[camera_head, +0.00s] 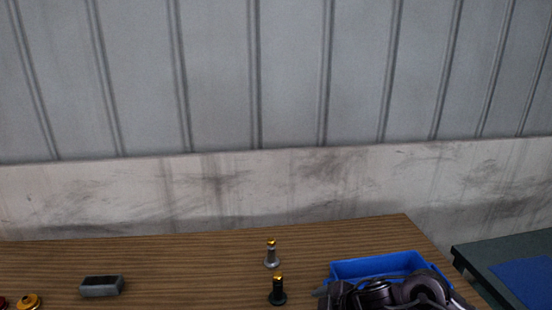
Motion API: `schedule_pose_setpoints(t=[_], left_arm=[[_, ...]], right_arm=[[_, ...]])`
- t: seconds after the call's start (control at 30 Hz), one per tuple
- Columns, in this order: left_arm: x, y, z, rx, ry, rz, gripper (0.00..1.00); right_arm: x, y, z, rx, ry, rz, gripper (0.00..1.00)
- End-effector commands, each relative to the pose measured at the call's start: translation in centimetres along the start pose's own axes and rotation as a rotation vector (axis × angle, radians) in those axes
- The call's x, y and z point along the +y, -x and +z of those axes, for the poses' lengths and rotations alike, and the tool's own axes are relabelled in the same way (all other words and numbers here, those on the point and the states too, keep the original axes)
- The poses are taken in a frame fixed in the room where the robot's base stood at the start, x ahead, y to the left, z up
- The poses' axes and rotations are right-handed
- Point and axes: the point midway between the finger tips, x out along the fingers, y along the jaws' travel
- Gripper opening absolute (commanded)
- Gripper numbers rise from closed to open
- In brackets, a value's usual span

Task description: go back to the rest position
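My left gripper is not in view. A dark mechanism with rounded parts at the bottom right edge appears to be my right gripper (345,296) and wrist. It is in front of a blue bin (378,265) and covers much of it. I cannot make out its fingers clearly, or whether it holds anything.
On the wooden table (190,270) stand a grey part with a gold top (272,258) and a black one (278,291). A grey block (101,286) and a gold part (29,301) are at left. A dark table (500,256) is at right. The table's middle left is clear.

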Motion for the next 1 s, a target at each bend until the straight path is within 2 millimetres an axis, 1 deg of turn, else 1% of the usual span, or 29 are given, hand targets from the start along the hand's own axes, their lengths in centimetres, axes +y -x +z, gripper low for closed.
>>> schedule_pose_setpoints(t=[0.03,0.1,0.2,0.27,0.37,0.5,0.6,0.8,1.0], left_arm=[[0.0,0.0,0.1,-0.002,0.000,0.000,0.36],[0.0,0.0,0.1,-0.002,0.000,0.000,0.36],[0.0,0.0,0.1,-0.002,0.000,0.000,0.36],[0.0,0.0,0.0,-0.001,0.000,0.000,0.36],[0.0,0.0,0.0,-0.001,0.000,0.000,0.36],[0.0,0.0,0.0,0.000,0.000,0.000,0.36],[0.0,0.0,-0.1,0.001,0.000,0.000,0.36],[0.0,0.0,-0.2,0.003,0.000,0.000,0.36],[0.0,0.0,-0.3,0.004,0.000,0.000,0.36]], right_arm=[[-1.8,-0.9,-2.1,0.041,-0.021,0.032,0.77],[-2.8,-1.1,-4.3,0.071,-0.068,0.103,0.77],[-3.8,-0.4,-5.8,0.078,-0.183,0.196,0.77],[-4.3,0.4,-5.7,0.060,-0.273,0.242,0.77],[-5.5,2.2,-4.0,-0.008,-0.451,0.298,0.77],[-7.8,4.7,0.0,-0.142,-0.681,0.323,0.77],[-9.6,6.2,2.5,-0.228,-0.805,0.315,0.77],[-13.6,8.8,6.5,-0.376,-1.002,0.276,0.77],[-17.7,11.5,9.5,-0.507,-1.167,0.222,0.77]])
